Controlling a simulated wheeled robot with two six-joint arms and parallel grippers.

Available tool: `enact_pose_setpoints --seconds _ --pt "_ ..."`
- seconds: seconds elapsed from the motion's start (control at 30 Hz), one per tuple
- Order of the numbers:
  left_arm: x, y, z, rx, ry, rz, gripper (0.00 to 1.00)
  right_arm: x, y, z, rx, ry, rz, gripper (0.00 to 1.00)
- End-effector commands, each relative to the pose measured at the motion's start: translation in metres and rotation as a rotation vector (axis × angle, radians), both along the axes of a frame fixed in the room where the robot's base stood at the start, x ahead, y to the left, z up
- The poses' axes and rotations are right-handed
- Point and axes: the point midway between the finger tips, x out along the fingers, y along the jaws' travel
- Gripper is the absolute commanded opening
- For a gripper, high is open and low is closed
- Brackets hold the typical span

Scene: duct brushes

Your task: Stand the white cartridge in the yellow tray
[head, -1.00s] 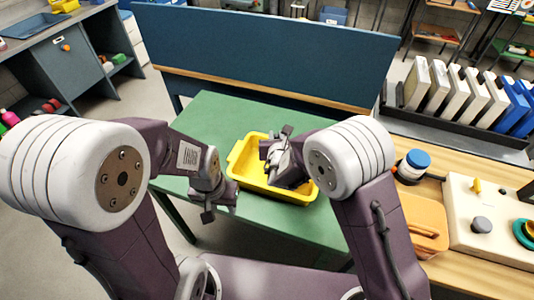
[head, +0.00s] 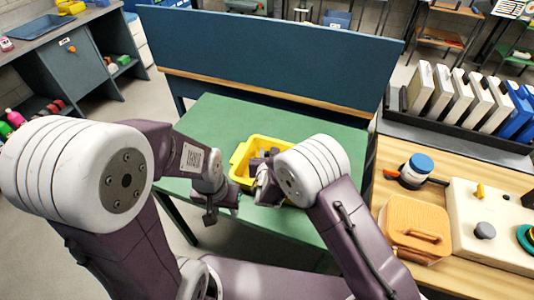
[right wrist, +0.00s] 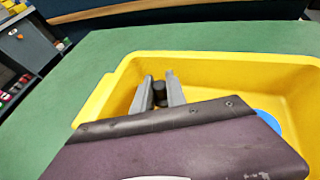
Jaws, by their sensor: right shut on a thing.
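The yellow tray (head: 238,172) sits on the green table, and it fills much of the right wrist view (right wrist: 100,98). My right gripper (right wrist: 158,92) is over or inside the tray, shut on a small dark thing (right wrist: 159,94) between its grey fingers. In the head view my right arm covers much of the tray and hides what the gripper holds. I cannot make out a white cartridge in the tray or in the grip. A blue patch (right wrist: 269,121) shows in the tray, partly hidden by my arm. My left gripper (head: 210,216) hangs left of the tray, its jaws unclear.
The green table (head: 215,115) is clear behind the tray. A blue panel (head: 270,55) stands behind it. At the right are a rack of white and blue slabs (head: 445,95), a blue-capped jar (head: 417,167), an orange case (head: 415,225) and a cream panel (head: 490,240).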

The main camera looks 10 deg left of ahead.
Motion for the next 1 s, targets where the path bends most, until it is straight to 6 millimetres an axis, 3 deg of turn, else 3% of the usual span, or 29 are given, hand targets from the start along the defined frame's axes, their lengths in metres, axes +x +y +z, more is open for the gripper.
enact_pose_setpoints --seconds 0.03,0.1,0.47,0.57,1.0 --pt "0.0 0.0 -0.001 0.0 0.0 0.0 0.4 0.0 0.0 -0.001 0.0 0.0 0.0 0.25" --pt "0.0 0.0 0.0 0.0 0.0 0.0 0.4 0.0 0.0 0.0 0.0 0.0 0.0 0.39" --pt "0.0 0.0 0.006 0.0 0.0 0.0 0.4 0.0 0.0 0.005 0.0 0.0 0.0 0.39" --pt "0.0 0.0 0.003 0.0 0.0 0.0 0.4 -0.012 -0.001 0.008 0.0 0.001 0.002 0.39" --pt "0.0 0.0 0.002 0.0 0.0 0.0 0.4 -0.097 -0.018 0.049 0.001 0.0 0.004 0.39"
